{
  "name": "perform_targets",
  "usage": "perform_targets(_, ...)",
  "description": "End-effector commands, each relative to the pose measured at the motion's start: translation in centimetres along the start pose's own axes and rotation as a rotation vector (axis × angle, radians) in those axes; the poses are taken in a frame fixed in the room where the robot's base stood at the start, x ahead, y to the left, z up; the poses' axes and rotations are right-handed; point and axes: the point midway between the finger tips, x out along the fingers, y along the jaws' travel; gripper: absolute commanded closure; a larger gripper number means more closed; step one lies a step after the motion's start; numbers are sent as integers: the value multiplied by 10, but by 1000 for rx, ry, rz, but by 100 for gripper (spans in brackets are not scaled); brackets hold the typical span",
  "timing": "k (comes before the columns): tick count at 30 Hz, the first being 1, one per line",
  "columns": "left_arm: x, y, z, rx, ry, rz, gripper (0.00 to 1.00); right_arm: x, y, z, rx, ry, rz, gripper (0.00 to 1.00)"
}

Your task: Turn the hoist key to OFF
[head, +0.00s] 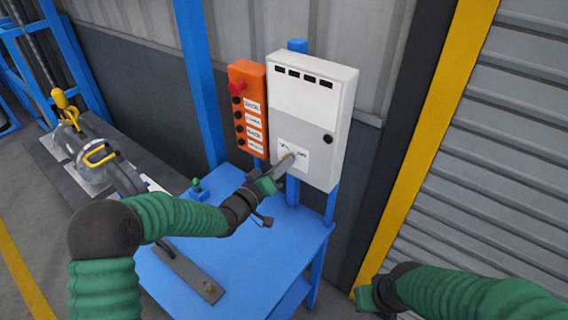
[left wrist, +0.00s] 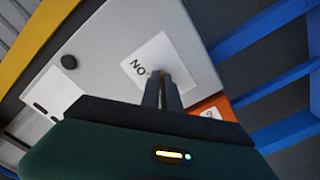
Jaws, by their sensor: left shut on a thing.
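The white control box (head: 312,105) stands upright on a blue post at the back of the blue table. A white label (head: 301,152) with dark lettering is on its lower front, and it also shows in the left wrist view (left wrist: 150,55). My left gripper (head: 287,162) reaches the label, and its fingers are shut on the hoist key there. In the left wrist view, the two fingertips (left wrist: 163,80) meet the label's lower edge. The key is mostly hidden by the fingers, so I cannot read its angle. My right gripper (head: 372,296) is low at the right, away from the box.
An orange button box (head: 249,100) with a red knob (head: 238,87) is just left of the white box. The blue table (head: 262,250) holds a flat grey bar (head: 190,270) and a small green-topped part (head: 196,184). A ribbed shutter (head: 490,140) is at the right.

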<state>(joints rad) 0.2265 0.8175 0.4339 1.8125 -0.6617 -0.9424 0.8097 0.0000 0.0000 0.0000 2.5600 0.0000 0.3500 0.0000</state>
Motion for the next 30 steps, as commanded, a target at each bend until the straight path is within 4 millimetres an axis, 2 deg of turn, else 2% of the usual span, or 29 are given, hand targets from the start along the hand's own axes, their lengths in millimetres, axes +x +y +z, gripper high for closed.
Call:
perform_targets(18, -1, -3, 1, -46, -2, -6, 100, -1, 0, 0, 0, 0, 0, 100)
perform_targets(19, -1, -3, 1, -46, -2, -6, 92, -1, 0, 0, 0, 0, 0, 100)
perform_targets(23, -1, -2, 1, -46, -2, -5, 75, -1, 0, 0, 0, 0, 0, 100)
perform_targets(30, -1, -1, 0, -45, 0, -2, 73, -2, 0, 0, 0, 0, 0, 100)
